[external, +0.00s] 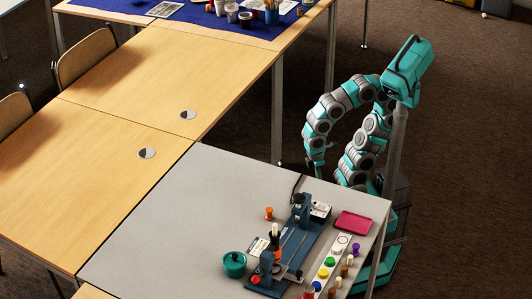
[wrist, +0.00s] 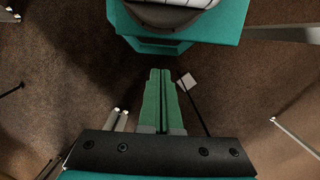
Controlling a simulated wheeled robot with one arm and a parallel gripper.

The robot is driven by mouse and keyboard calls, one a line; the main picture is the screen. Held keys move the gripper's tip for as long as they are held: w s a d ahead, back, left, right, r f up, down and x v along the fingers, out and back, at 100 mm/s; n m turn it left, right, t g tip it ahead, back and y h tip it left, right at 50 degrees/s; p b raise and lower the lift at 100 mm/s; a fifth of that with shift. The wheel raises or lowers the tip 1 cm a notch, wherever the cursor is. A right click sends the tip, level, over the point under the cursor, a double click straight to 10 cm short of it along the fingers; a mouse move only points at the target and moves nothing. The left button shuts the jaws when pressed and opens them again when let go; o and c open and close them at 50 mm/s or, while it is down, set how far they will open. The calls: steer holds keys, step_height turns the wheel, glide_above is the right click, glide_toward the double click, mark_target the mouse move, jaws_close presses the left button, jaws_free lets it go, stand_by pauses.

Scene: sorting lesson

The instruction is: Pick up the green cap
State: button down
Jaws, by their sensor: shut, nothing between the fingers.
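The green cap (external: 324,273) is a small round spot in the external view. It sits in a row of coloured round pieces on a pale strip (external: 334,257) near the right side of the grey table. My gripper (external: 318,172) hangs beyond the far edge of the grey table, well away from the cap. In the wrist view its green fingers (wrist: 160,80) are shut together with nothing between them. The cap is not in the wrist view, which shows floor and parts of me.
On the grey table (external: 165,215) stand a blue device (external: 285,240), a teal pot (external: 234,264), a magenta tray (external: 353,221), an orange piece (external: 269,213) and several small pegs. The table's left part is clear. Wooden tables (external: 100,150) adjoin it.

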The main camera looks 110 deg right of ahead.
steer(key=c, duration=1.6)
jaws_free()
steer(key=c, duration=0.8)
jaws_free()
steer(key=shift+o, duration=0.2)
